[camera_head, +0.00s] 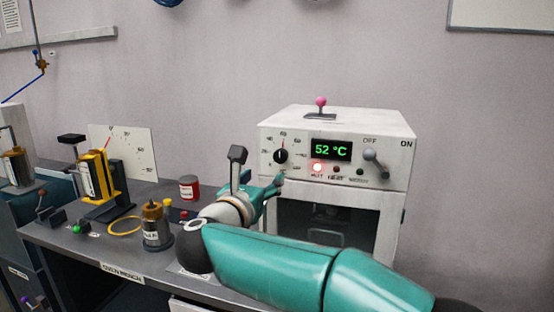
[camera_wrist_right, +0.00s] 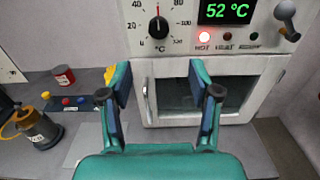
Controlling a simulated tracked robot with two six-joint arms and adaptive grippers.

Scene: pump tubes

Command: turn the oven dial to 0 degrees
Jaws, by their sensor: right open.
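The oven (camera_head: 338,120) is a white box with a green display (camera_head: 331,150) reading 52 °C. Its black dial (camera_head: 281,156) sits at the left of the panel. In the right wrist view, the dial (camera_wrist_right: 158,28) has its pointer nearly straight up, around the 60 position; the 0 mark is at its lower left. My right gripper (camera_head: 275,186) is just in front of the oven, below the dial. In the right wrist view, my right gripper (camera_wrist_right: 160,80) has its fingers apart and nothing between them. The dial is beyond them, apparently untouched. My left gripper is not seen.
A red can (camera_head: 189,187) and a brass-topped jar (camera_head: 157,225) stand on the bench left of my arm.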

